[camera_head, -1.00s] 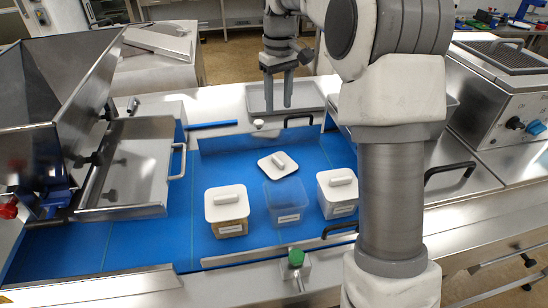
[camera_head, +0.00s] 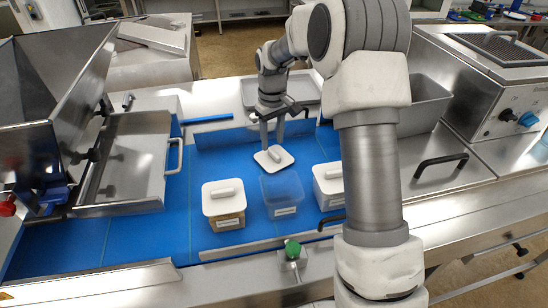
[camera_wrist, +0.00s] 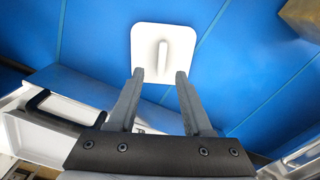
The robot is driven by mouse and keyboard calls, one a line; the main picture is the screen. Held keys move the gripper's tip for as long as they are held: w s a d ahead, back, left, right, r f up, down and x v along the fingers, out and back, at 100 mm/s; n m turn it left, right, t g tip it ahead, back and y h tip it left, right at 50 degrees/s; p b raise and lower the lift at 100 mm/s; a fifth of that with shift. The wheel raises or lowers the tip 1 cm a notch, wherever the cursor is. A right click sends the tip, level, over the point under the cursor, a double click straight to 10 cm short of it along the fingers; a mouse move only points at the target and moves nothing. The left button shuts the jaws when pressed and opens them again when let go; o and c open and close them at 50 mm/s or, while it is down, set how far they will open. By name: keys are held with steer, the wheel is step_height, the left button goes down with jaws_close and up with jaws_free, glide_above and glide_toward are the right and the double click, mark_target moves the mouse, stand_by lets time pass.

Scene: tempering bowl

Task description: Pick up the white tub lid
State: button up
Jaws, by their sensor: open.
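The loose white tub lid (camera_head: 273,159) lies flat on the blue work surface, with its raised bar handle upward. In the wrist view the lid (camera_wrist: 178,62) is just beyond the fingertips, its handle running between their lines. My gripper (camera_head: 272,146) is open and empty, pointing down above the back part of the lid. In the wrist view my gripper (camera_wrist: 160,75) shows both fingers apart with nothing between them. An uncovered clear tub (camera_head: 283,194) stands in front of the lid.
A lidded tub (camera_head: 224,205) stands left of the clear tub, and another lidded tub (camera_head: 329,186) stands right of it. A steel tray (camera_head: 122,165) is at the left. Blue surface left of the lid is clear.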

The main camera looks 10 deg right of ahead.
mark_target(272, 151)
steer(key=shift+w+a+f, duration=0.1)
steer(key=shift+f, duration=1.7)
jaws_close()
